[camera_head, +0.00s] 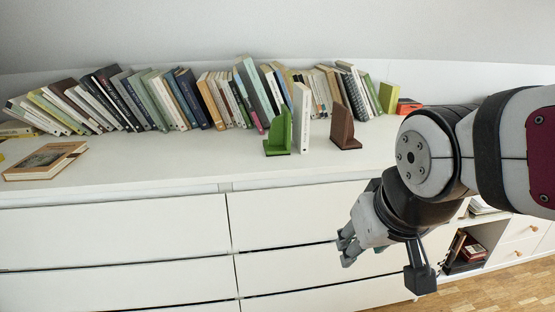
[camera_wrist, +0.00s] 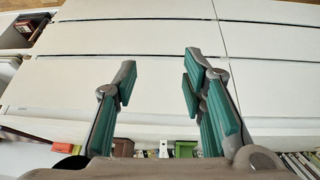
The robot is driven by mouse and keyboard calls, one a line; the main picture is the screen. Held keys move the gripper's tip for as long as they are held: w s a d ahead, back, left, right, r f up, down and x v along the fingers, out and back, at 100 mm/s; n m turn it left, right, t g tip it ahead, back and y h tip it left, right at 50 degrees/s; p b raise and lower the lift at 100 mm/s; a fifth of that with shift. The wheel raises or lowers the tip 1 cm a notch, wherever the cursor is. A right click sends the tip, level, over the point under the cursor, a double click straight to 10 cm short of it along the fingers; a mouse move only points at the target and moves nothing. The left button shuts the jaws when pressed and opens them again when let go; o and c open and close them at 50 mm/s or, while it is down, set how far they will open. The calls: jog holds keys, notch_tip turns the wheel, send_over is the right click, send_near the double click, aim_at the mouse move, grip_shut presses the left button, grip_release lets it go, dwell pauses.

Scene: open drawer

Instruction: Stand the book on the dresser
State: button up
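The white dresser (camera_head: 150,235) has a long top and closed drawers. A slim white book (camera_head: 302,118) stands upright on its top, between a green bookend (camera_head: 278,134) and a brown bookend (camera_head: 344,128). Another book with a tan picture cover (camera_head: 45,161) lies flat at the left end. My gripper (camera_head: 383,264) is in front of the drawers at the right, below the dresser top, touching neither book. The wrist view shows its fingers (camera_wrist: 158,80) apart with nothing between them. The green bookend (camera_wrist: 186,149) and brown bookend (camera_wrist: 123,147) appear small at that view's lower edge.
A long row of leaning books (camera_head: 155,100) lines the back of the dresser top. A red-orange item (camera_head: 408,105) lies at its right end. The front of the top is clear between the flat book and the green bookend. A low shelf with books (camera_head: 465,250) is at right.

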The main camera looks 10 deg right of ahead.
jog(key=s+g, duration=0.5)
jog(key=s, duration=1.2)
jog(key=shift+r+y, duration=0.35)
jog(key=shift+y, duration=0.05)
notch_tip(320, 180, up, 34)
jog(key=t+p, duration=0.3)
jog(key=p, duration=2.9)
jog(key=shift+d+t, duration=0.2)
jog(key=shift+t, duration=0.2)
